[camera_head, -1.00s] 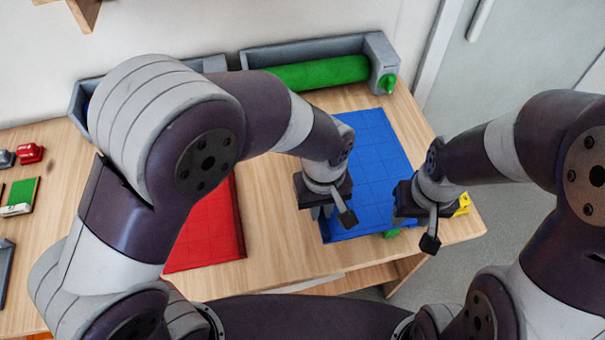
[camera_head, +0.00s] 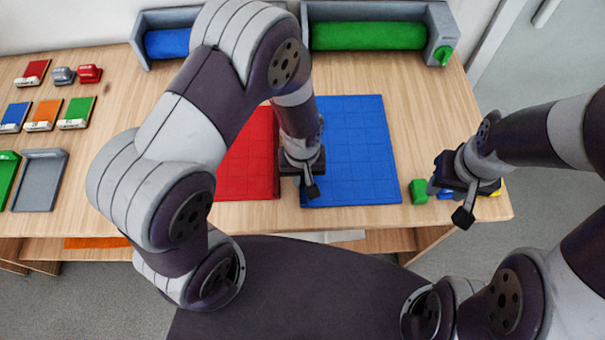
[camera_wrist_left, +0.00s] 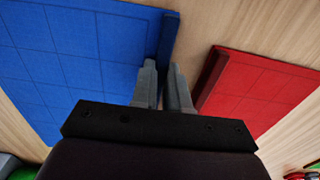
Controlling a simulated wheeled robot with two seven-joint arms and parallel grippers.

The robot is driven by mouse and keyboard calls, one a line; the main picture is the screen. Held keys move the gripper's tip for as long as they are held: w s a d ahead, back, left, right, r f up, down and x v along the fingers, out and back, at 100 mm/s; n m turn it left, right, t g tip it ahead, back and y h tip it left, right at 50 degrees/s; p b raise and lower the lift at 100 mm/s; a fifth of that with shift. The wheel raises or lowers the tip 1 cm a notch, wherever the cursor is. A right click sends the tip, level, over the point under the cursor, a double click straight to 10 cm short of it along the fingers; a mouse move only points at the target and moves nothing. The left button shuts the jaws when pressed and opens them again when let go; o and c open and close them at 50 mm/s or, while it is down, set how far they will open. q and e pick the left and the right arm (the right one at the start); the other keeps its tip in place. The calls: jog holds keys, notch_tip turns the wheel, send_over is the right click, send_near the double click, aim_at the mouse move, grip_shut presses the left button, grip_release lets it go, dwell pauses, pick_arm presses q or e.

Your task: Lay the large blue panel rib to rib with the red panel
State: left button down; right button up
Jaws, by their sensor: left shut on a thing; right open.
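The large blue panel (camera_head: 355,150) lies on the table, with the red panel (camera_head: 245,165) to its left. They are apart, with a narrow strip of bare wood between their facing edges. The blue panel's raised rib (camera_wrist_left: 168,36) and the red panel's rib (camera_wrist_left: 211,78) face each other across this gap in the left wrist view. My left gripper (camera_wrist_left: 163,88) is shut on the blue rib near the front; it also shows in the head view (camera_head: 302,188). My left arm hides part of the red panel. My right gripper (camera_head: 450,190) is open at the right front.
Small green (camera_head: 419,191), blue (camera_head: 445,194) and yellow (camera_head: 490,188) pieces lie by my right gripper at the front edge. Grey holders with a green roll (camera_head: 368,36) and a blue roll (camera_head: 167,43) stand at the back. Cards and trays (camera_head: 40,180) fill the left.

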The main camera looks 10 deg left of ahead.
pick_arm(q)
jog(key=shift+f, duration=0.15)
jog(key=c, duration=1.1)
grip_release()
jog(key=shift+a, duration=0.1)
jog(key=shift+r, duration=0.3)
notch_tip(320, 180, up, 12)
jog(key=s+a+m, duration=0.1)
jog(key=a, duration=0.2)
jog(key=s+a+r+m+t, duration=0.1)
jog(key=a, duration=0.1)
jog(key=s+a+r+m, duration=0.1)
jog(key=a, duration=0.2)
jog(key=shift+s+a+r, duration=0.15)
jog(key=shift+a+r, duration=0.1)
jog(key=shift+a, duration=0.1)
